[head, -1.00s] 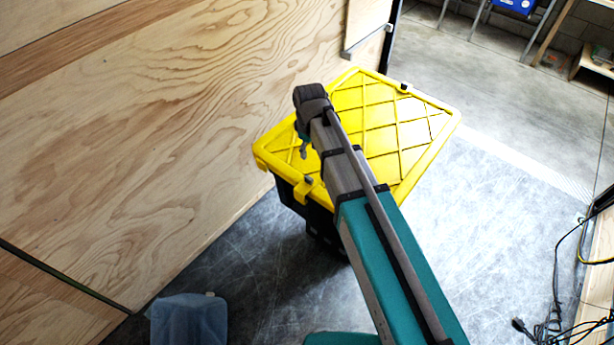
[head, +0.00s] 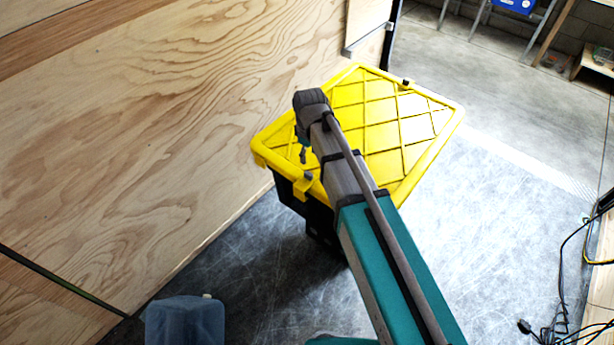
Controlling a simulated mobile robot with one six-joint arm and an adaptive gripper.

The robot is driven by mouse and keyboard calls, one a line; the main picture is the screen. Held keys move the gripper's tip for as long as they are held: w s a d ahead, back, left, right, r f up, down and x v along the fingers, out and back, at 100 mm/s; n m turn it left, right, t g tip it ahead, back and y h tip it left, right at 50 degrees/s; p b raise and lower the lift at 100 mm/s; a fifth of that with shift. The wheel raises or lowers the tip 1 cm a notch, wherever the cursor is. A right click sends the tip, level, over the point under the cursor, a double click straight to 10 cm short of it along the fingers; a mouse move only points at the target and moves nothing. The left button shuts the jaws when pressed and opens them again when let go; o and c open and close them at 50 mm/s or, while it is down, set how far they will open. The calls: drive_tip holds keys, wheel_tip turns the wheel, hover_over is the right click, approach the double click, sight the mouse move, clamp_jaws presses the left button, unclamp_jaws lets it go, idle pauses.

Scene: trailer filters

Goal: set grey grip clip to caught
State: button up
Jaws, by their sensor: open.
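A black tote with a yellow ribbed lid (head: 365,120) stands on the floor against the plywood wall. A small grey clip (head: 309,175) shows at the lid's near edge, by a yellow latch (head: 302,188). It is too small to tell whether this clip is caught or loose. A dark clip (head: 406,83) sits at the far edge. My gripper (head: 303,154) points down above the near left part of the lid, a little behind the grey clip. It is open and looks empty. My arm hides part of the lid and the tote's near side.
A translucent bluish container (head: 186,320) stands on the floor at the lower left. The plywood wall (head: 150,130) runs close along the tote's left side. Cables (head: 560,325) lie at the lower right. The floor to the right of the tote is clear.

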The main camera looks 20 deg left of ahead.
sight(309, 173)
drive_tip(key=shift+f+b, duration=4.25)
drive_tip(key=shift+f, duration=0.3)
clamp_jaws()
